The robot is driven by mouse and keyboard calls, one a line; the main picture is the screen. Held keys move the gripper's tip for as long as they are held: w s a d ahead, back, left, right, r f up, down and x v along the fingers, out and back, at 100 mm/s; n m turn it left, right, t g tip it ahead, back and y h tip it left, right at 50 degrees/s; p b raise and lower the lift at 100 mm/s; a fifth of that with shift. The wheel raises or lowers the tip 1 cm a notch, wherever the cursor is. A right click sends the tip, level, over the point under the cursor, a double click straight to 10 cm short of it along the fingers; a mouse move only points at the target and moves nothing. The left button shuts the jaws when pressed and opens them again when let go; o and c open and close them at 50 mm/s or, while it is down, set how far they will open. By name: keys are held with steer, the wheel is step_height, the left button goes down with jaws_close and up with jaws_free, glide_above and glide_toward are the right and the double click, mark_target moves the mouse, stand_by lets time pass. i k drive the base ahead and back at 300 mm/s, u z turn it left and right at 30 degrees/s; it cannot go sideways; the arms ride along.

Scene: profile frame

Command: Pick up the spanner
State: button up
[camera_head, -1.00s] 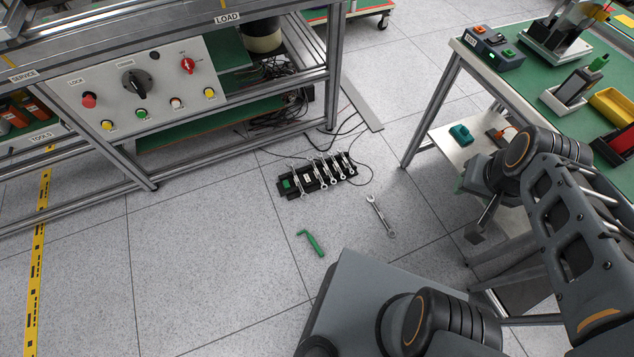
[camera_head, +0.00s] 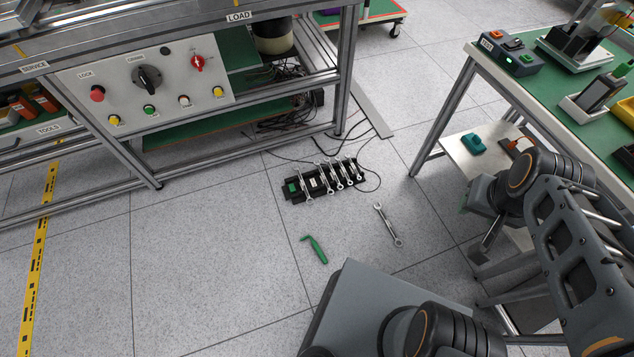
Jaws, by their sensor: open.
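A loose silver spanner (camera_head: 388,225) lies flat on the grey tiled floor, just beyond my dark base. It is apart from the black holder (camera_head: 295,198), which stands on the floor to its left and carries several more silver spanners (camera_head: 333,176). My gripper (camera_head: 487,242) is at the right, hanging under my folded arm beside the green-topped table. It is well to the right of the loose spanner, open, and touches nothing that I can make out. Its fingertips are small and dark, partly lost against the table frame behind.
A green hooked tool (camera_head: 314,249) lies on the floor left of the loose spanner. Black cables (camera_head: 375,178) trail behind the holder. A workbench frame with a control panel (camera_head: 150,90) stands at upper left, a green-topped table (camera_head: 555,100) at right.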

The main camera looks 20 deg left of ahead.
mark_target(379, 207)
steer(key=z, duration=0.05)
steer(key=i, duration=0.65)
steer(key=u, duration=1.65)
